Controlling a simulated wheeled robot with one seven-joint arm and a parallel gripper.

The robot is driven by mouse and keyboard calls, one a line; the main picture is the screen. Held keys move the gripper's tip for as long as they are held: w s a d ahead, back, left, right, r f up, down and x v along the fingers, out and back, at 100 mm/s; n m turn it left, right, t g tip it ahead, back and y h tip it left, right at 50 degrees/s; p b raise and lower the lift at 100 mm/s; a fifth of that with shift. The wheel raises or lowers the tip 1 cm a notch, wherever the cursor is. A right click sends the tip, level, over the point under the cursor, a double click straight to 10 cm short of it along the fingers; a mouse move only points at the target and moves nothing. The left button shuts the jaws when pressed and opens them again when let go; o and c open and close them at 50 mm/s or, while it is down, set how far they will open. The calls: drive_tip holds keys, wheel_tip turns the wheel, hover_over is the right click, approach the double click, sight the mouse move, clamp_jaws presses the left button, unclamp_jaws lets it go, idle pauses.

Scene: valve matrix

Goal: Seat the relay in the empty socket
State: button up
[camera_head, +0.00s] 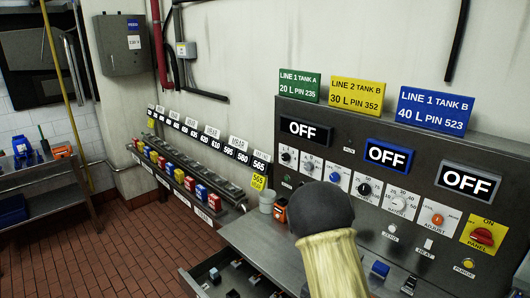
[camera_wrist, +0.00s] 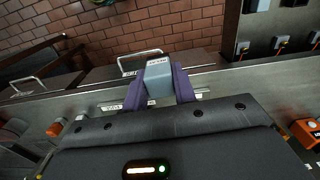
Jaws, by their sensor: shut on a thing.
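In the wrist view my gripper (camera_wrist: 160,84) is shut on a grey-blue block with a label on its top, which looks like the relay (camera_wrist: 158,78). The purple fingers press on its left and right sides, above the metal counter edge. In the head view my arm hides the gripper and relay. A row of red, blue and yellow relays (camera_head: 189,184) stands on a wall rail at the left, under number labels. I cannot make out which socket is empty.
A control panel (camera_head: 345,150) with dials and OFF displays stands at the right. An open drawer (camera_head: 232,278) holds small parts. A cart (camera_head: 45,180) stands far left, with open brick floor between.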

wheel_tip(320, 180, down, 10)
drive_tip(key=w+n+b, duration=0.1)
drive_tip(key=n, duration=0.7)
drive_tip(key=shift+w+f+n, duration=0.25)
drive_tip(key=shift+w+n, duration=0.05)
drive_tip(key=shift+a, duration=0.1)
